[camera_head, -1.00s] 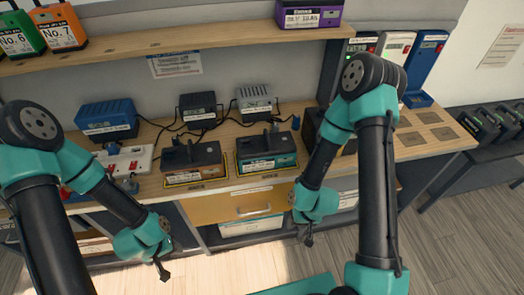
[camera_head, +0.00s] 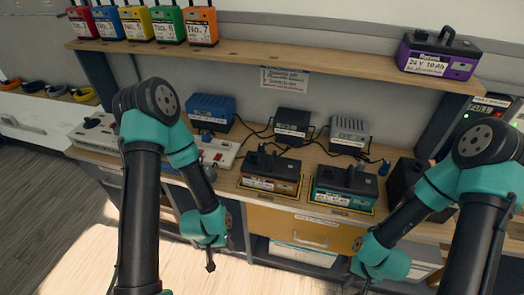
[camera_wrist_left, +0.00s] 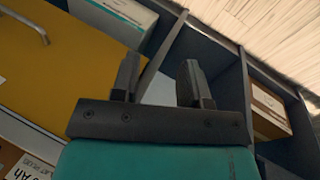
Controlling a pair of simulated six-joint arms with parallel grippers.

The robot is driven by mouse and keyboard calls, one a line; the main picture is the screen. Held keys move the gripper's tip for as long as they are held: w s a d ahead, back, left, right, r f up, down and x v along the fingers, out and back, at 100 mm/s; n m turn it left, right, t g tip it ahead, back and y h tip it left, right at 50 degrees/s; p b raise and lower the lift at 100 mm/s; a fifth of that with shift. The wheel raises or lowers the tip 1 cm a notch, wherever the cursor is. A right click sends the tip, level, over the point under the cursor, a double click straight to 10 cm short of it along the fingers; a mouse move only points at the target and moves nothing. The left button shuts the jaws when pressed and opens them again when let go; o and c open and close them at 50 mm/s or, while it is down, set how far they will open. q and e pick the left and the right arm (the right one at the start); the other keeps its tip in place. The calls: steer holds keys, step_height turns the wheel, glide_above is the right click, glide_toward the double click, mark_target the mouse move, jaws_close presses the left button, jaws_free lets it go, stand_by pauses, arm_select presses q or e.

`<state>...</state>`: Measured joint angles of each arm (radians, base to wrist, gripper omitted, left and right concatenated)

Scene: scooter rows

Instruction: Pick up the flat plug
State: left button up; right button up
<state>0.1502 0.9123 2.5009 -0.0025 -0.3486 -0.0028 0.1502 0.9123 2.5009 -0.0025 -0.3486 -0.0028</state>
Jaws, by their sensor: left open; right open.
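I cannot tell for sure which piece is the flat plug. A small blue plug-like piece (camera_head: 384,168) stands on the bench right of the teal battery (camera_head: 343,184). A small dark piece (camera_head: 217,158) lies by the white power strip (camera_head: 222,150), too small to make out. Dark cables run from the chargers across the bench. My left gripper (camera_head: 210,262) hangs in front of the bench, below its top, open and empty; its two fingers show apart in the left wrist view (camera_wrist_left: 160,82). My right gripper (camera_head: 362,284) is low in front of the bench at the right, open.
Blue (camera_head: 211,108), black (camera_head: 291,124) and grey chargers (camera_head: 349,133) stand behind. A purple battery (camera_head: 437,55) and several coloured numbered packs are on the shelf (camera_head: 300,62). A yellow drawer (camera_head: 290,230) is below.

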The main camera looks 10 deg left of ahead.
arm_select(q)
steer(key=shift+o, duration=0.4)
steer(key=shift+o, duration=0.9)
